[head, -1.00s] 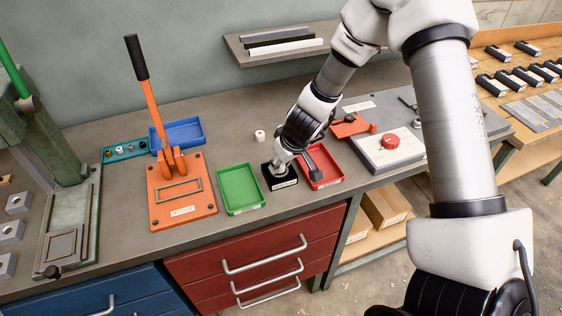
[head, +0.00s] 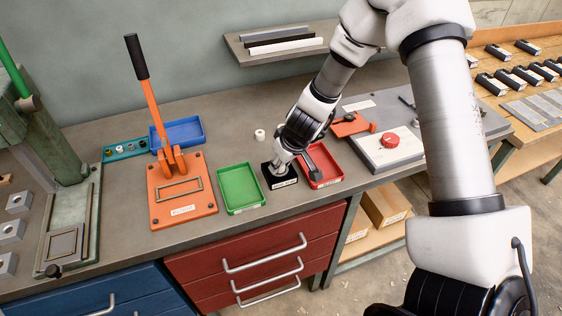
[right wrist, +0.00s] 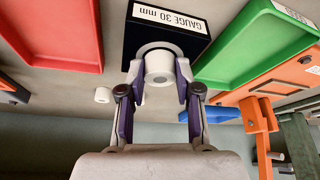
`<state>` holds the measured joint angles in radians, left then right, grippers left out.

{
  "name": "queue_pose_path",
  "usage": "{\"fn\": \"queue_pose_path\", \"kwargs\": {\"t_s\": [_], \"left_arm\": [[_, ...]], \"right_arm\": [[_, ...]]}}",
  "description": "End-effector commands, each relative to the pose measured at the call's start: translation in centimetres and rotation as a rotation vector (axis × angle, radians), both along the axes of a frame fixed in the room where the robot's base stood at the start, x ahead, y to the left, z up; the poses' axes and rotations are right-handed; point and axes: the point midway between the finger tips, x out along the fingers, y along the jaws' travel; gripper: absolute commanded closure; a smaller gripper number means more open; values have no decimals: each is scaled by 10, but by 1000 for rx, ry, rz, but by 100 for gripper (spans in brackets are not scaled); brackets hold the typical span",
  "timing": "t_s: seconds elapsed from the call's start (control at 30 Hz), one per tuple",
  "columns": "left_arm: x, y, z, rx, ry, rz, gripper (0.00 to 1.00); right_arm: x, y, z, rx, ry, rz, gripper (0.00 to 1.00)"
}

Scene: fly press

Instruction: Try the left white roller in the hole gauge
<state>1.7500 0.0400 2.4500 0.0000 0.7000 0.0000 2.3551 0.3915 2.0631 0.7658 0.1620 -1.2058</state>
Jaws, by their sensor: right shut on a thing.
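The hole gauge (head: 283,182) is a black block with a white label, standing on the bench between the green and red trays. In the right wrist view the gauge (right wrist: 187,40) is marked "GAUGE 30 mm". My right gripper (right wrist: 159,76) is shut on a white roller (right wrist: 158,68), a finger on each side of it. The roller is at the gauge's hole; how deep it sits I cannot tell. In the head view my right gripper (head: 277,165) is over the gauge and hides the roller. Another white roller (head: 260,135) stands free on the bench behind. My left gripper is not in view.
A green tray (head: 241,209) is left of the gauge and a red tray (head: 322,184) right of it, both close. An orange lever press (head: 183,222) stands further left, with a blue tray (head: 198,141) behind it. The bench behind the green tray is clear.

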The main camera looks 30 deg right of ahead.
Motion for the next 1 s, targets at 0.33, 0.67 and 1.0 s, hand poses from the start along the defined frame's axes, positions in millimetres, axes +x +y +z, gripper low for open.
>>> {"fn": "queue_pose_path", "kwargs": {"t_s": [0.33,0.67,1.0], "left_arm": [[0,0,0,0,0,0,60],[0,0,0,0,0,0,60],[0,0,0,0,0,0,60]], "right_arm": [[0,0,0,0,0,0,38],[-6,-1,17,1,-4,-4,38],[-28,-3,74,2,-7,-5,38]]}}
